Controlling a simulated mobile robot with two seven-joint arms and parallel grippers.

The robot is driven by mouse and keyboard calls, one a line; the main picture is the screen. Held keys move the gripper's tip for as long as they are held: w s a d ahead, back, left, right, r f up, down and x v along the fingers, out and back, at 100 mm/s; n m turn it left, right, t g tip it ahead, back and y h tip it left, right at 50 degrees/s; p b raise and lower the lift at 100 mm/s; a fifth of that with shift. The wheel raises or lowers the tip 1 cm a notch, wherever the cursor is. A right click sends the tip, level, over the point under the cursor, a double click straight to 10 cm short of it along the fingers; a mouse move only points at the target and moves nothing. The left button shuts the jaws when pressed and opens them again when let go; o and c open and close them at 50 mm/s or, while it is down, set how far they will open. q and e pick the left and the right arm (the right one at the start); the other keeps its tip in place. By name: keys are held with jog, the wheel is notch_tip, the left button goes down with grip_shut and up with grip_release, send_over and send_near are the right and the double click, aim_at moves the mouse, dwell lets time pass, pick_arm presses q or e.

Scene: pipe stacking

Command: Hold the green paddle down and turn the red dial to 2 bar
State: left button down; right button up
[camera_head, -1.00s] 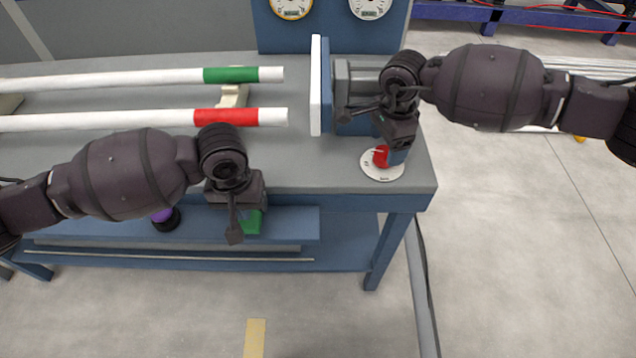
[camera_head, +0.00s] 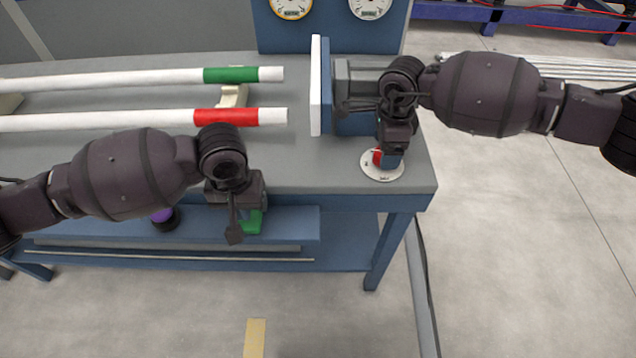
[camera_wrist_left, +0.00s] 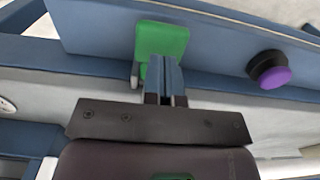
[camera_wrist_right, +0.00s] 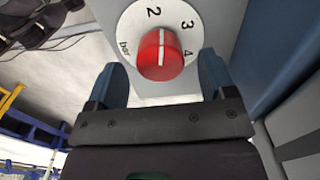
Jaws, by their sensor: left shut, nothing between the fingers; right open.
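The green paddle (camera_head: 253,222) sits at the bench's front, below the top. My left gripper (camera_head: 236,234) is shut and empty, with its tips over the paddle; in the left wrist view they overlap the paddle's (camera_wrist_left: 160,40) lower part. I cannot tell how far it is pressed. The red dial (camera_wrist_right: 160,58) stands on a white scale plate (camera_wrist_right: 137,22) marked 2, 3, 4 and bar. Its white line points up, between 2 and 3 in this slanted view. My right gripper (camera_wrist_right: 161,76) is open, with one finger on each side of the dial; no contact is visible.
Two white pipes with a green band (camera_head: 230,75) and a red band (camera_head: 226,117) lie on the bench (camera_head: 300,178). A blue and white upright fixture (camera_head: 316,85) stands behind the dial. A purple button (camera_wrist_left: 273,77) is beside the paddle. Two gauges (camera_head: 370,5) are at the back.

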jog(key=shift+f, duration=1.45)
jog(key=c, duration=0.9)
